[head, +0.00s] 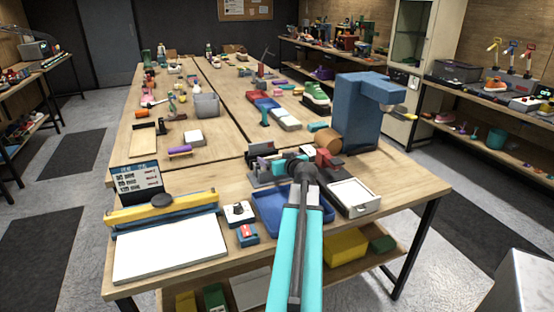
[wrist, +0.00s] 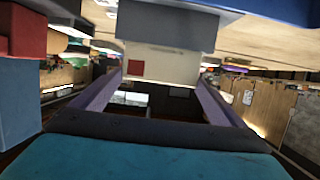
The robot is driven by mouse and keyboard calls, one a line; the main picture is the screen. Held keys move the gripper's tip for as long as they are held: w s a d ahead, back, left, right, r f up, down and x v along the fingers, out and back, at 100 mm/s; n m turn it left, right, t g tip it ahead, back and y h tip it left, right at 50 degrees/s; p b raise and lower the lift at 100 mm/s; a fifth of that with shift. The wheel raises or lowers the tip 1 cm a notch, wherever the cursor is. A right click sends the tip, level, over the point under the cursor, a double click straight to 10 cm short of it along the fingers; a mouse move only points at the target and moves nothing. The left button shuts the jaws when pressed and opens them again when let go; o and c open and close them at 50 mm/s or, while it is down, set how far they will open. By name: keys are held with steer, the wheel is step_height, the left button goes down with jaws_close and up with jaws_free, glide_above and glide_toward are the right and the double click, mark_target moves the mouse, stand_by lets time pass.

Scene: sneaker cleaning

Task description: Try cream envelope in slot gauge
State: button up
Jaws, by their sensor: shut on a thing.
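My gripper (head: 290,165) is over the near table, just behind the blue tray. In the wrist view its two fingers (wrist: 160,90) are shut on the cream envelope (wrist: 162,65), a pale flat piece with a small red square. A grey-blue block (wrist: 166,25) covers the envelope's far edge; I cannot tell whether they touch. A grey and dark fixture (head: 262,170), possibly the slot gauge, stands just left of my gripper in the head view. The envelope is not clear in the head view, where my arm and gripper hide much of that spot.
A blue tray (head: 262,218) lies under my arm, with a white open box (head: 353,195) to its right. A tall blue machine (head: 362,110) stands at back right. A white board with a yellow bar (head: 165,210) fills the table's left. Red blocks (head: 328,160) crowd my gripper's right.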

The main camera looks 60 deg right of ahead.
steer(key=shift+f+b, duration=0.8)
steer(key=shift+b, duration=0.05)
stand_by(0.6)
steer(key=o, duration=0.7)
steer(key=shift+o, duration=0.2)
steer(key=shift+s, duration=0.1)
steer(key=b+v, duration=0.3)
steer(key=v, duration=0.5)
steer(key=shift+b, duration=0.4)
steer(key=shift+s+a+r+b, duration=0.15)
steer(key=shift+s+a+b, duration=0.05)
steer(key=shift+b, duration=1.05)
steer(key=b+v, duration=0.2)
steer(key=b, duration=0.6)
steer(key=shift+a, duration=0.1)
steer(key=shift+b+v, duration=0.35)
steer(key=shift+v, duration=1.2)
